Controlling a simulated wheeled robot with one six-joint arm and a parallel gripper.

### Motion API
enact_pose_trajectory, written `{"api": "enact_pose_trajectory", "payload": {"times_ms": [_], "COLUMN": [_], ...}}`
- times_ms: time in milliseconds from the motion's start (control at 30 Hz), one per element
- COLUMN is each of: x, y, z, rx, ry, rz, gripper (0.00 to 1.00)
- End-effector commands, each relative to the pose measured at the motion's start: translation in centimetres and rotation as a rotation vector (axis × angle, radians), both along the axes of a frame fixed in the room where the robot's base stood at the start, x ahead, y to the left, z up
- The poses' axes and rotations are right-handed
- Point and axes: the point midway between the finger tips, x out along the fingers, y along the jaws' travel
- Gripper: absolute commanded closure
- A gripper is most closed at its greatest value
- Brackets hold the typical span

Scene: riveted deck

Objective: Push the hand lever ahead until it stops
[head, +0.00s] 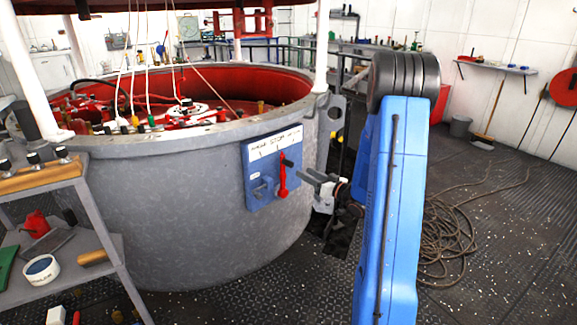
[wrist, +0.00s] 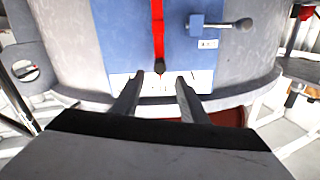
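A red hand lever (head: 283,178) is mounted on a blue panel (head: 255,165) on the side of a large grey drum. Its black end knob (head: 287,162) is close below the panel's white label strip. The wrist view appears upside down; there the red lever (wrist: 158,30) comes in from the top edge, with its black knob (wrist: 159,67) at its lower end. My gripper (head: 310,178) is open and empty, to the right of the lever in the head view. In the wrist view, my gripper (wrist: 158,80) has its two fingers apart, the knob between and just beyond the tips. Contact cannot be told.
A grey handle with a ball end (wrist: 225,24) sits beside the lever on the panel. The grey drum (head: 170,200) fills the left and centre. A shelf rack (head: 105,240) stands at left. Coiled rope (head: 445,240) lies on the open deck at right.

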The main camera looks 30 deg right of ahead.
Motion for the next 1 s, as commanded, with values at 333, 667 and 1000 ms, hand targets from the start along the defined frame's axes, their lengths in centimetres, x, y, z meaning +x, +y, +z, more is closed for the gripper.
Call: {"api": "enact_pose_trajectory", "payload": {"times_ms": [333, 667, 1000], "x": [6.0, 10.0, 10.7], "y": [1.7, 2.7, 2.9], "z": [0.0, 0.0, 0.0], "rx": [0.0, -0.001, 0.0], "ry": [0.001, 0.0, 0.0], "rz": [0.002, 0.001, 0.0], "gripper": [0.61, 0.61, 0.61]}}
